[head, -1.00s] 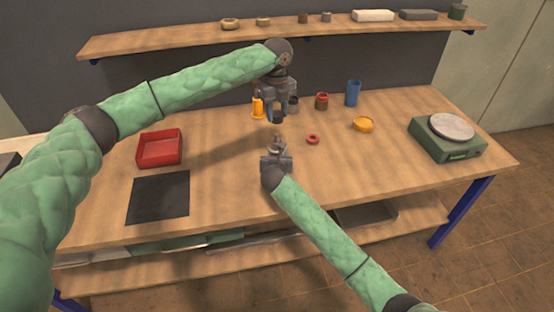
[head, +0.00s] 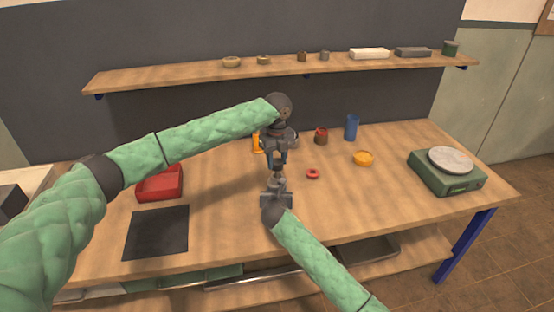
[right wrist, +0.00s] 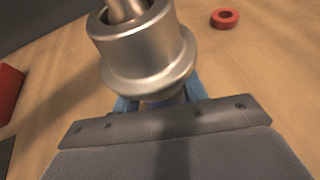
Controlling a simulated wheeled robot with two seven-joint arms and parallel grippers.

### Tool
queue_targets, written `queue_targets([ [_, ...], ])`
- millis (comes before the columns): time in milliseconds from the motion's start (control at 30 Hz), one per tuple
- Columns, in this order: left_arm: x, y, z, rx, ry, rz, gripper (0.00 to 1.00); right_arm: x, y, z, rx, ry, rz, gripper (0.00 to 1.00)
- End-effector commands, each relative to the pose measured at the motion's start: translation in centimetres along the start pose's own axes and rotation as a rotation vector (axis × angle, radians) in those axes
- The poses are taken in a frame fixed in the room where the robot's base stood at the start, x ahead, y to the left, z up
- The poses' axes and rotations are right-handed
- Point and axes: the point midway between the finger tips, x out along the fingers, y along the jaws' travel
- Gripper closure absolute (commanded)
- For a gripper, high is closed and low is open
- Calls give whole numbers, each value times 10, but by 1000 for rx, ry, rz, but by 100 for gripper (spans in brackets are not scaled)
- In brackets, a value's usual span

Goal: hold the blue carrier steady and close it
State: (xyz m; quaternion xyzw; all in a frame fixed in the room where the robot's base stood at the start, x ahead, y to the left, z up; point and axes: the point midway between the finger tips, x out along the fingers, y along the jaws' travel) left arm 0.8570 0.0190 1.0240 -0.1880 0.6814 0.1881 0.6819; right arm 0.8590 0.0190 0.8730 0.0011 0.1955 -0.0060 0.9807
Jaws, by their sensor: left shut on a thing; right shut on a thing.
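My right gripper (head: 277,185) is shut on the carrier, above the front middle of the table. In the right wrist view the carrier shows a silver, flanged upper part (right wrist: 150,48); a bluish part shows below it between blue fingertips. My left gripper (head: 277,158) is directly above, pointing down. It is shut on a small brownish rod-like piece (head: 278,172), whose shape is hard to make out. In the right wrist view the rod (right wrist: 126,10) reaches the carrier's open top. I cannot tell whether they touch.
A red ring (head: 313,174) lies right of the grippers. Behind are an orange item (head: 256,143), a brown-red jar (head: 321,136), a blue cylinder (head: 351,128) and a yellow dish (head: 363,158). A red bin (head: 160,185) and black mat (head: 157,232) are left, a green scale (head: 446,175) right.

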Motion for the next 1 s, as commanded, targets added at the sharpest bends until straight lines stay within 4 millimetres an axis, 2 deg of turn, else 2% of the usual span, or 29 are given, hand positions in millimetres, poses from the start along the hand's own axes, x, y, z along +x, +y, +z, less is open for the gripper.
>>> queue_targets([
  [500,17,0,0,-1,0,0,84,0,0,0,0,1,0,98],
  [1000,18,0,0,-1,0,0,84,0,0,0,0,1,0,98],
])
